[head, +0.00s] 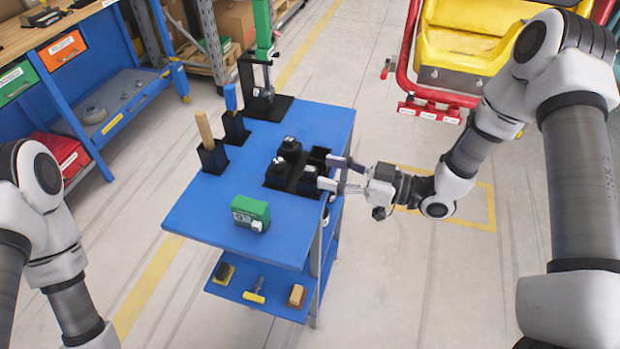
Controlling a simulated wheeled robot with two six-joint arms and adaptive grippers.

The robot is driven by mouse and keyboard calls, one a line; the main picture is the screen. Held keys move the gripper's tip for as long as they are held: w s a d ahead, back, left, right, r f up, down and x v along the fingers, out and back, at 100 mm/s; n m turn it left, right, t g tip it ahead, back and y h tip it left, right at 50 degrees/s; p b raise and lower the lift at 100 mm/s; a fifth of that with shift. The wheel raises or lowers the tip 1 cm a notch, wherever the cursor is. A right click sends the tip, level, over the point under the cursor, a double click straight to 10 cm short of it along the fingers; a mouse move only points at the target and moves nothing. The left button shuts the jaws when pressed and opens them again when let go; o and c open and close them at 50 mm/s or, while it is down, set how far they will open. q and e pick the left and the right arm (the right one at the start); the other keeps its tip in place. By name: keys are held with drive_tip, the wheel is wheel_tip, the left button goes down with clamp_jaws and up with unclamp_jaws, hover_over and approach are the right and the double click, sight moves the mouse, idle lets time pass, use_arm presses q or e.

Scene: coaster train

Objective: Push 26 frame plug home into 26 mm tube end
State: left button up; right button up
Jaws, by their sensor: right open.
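A black compartment tray (282,187) sits on the blue cart top near its right edge. It holds dark plug-like parts with silvery tops, including one at the back (290,147), one at the left (277,168) and one at the right (309,173). The back right compartment looks empty. My right gripper (333,174) is open at the tray's right side, its two fingers reaching toward the right part, nothing between them. The red tube frame (404,60) of the yellow-seated car is at upper right; short red tube ends (430,108) with white labels show below it. Sizes are unreadable. My left gripper is out of view.
The blue cart (190,215) also carries a green-and-white device (250,213), a wooden-handled tool (204,130), a blue-handled tool (231,97) and a green stand (264,40). A blue workbench (105,105) stands at left. Floor between cart and car is clear apart from my arm.

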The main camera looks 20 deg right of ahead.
sight(311, 171)
drive_tip(key=x, duration=0.5)
drive_tip(key=shift+s+a+f, duration=0.1)
drive_tip(key=shift+s+a, duration=0.1)
drive_tip(key=shift+s, duration=0.15)
drive_tip(key=shift+d, duration=0.2)
clamp_jaws()
drive_tip(key=shift+r, duration=0.4)
drive_tip(key=r, duration=0.2)
drive_tip(key=shift+s+r, duration=0.35)
drive_tip(key=shift+s, duration=0.05)
drive_tip(key=s+a+r+p, duration=0.1)
drive_tip(key=s+p, duration=0.5)
drive_tip(key=s, duration=0.9)
drive_tip(key=shift+a+r, duration=0.2)
drive_tip(key=shift+r, duration=0.1)
